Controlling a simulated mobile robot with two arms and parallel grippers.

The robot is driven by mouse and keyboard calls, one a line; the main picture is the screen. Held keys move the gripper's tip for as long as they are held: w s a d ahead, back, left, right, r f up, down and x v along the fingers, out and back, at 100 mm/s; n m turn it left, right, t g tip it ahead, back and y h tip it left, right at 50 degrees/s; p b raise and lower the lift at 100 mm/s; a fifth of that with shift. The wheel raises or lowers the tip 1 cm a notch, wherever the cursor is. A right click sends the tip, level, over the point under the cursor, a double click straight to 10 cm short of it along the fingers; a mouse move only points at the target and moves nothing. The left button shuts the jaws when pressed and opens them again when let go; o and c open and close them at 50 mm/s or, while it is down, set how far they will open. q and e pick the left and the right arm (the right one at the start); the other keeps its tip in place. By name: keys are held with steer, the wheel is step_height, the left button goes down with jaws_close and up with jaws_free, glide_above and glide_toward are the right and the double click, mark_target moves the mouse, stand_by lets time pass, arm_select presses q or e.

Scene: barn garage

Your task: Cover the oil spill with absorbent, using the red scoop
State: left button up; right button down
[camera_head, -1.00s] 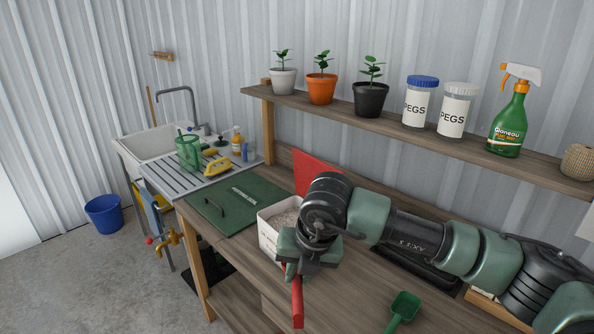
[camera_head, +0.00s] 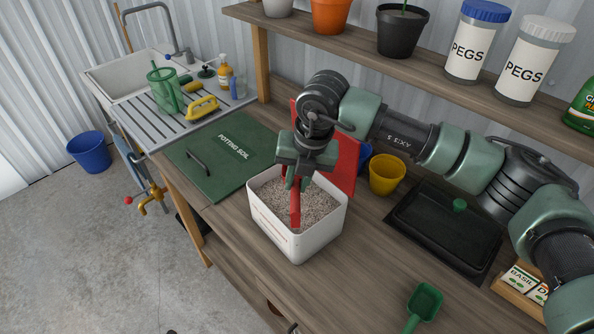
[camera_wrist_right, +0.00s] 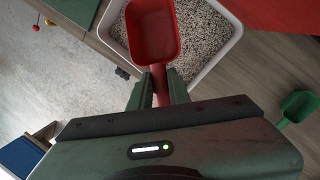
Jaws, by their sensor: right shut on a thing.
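My right gripper (camera_head: 303,172) is shut on the handle of the red scoop (camera_head: 295,207), above the white bin (camera_head: 298,246) of grey granules (camera_head: 318,203). In the right wrist view the scoop (camera_wrist_right: 152,35) looks empty, with its bowl over the bin's near left part and the granules (camera_wrist_right: 198,35) beside it. I cannot tell whether the scoop touches the granules. No oil spill can be made out clearly. My left gripper is out of view.
A red panel (camera_head: 345,165) stands behind the bin. A yellow pot (camera_head: 387,175), a black tray (camera_head: 440,233) and a green scoop (camera_head: 425,300) lie to the right. The shelf (camera_head: 420,65) overhangs the back.

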mark_target(299, 181)
steer(key=shift+g, duration=0.7)
steer(key=f, duration=0.2)
steer(key=w+f, duration=0.1)
steer(key=f, duration=0.1)
steer(key=shift+w, duration=0.1)
steer(key=f+b, duration=0.1)
steer(key=f, duration=0.1)
steer(key=w+f+b, duration=0.1)
steer(key=f+b, duration=0.2)
steer(key=f, duration=0.1)
steer(key=shift+w+f+b, duration=0.25)
steer(key=shift+w+b, duration=0.05)
steer(key=shift+w+f, duration=0.15)
steer(key=shift+f, duration=0.1)
steer(key=shift+w+r+b, duration=0.1)
steer(key=shift+w+b, duration=0.85)
steer(key=shift+w, duration=0.25)
steer(key=shift+r, duration=0.1)
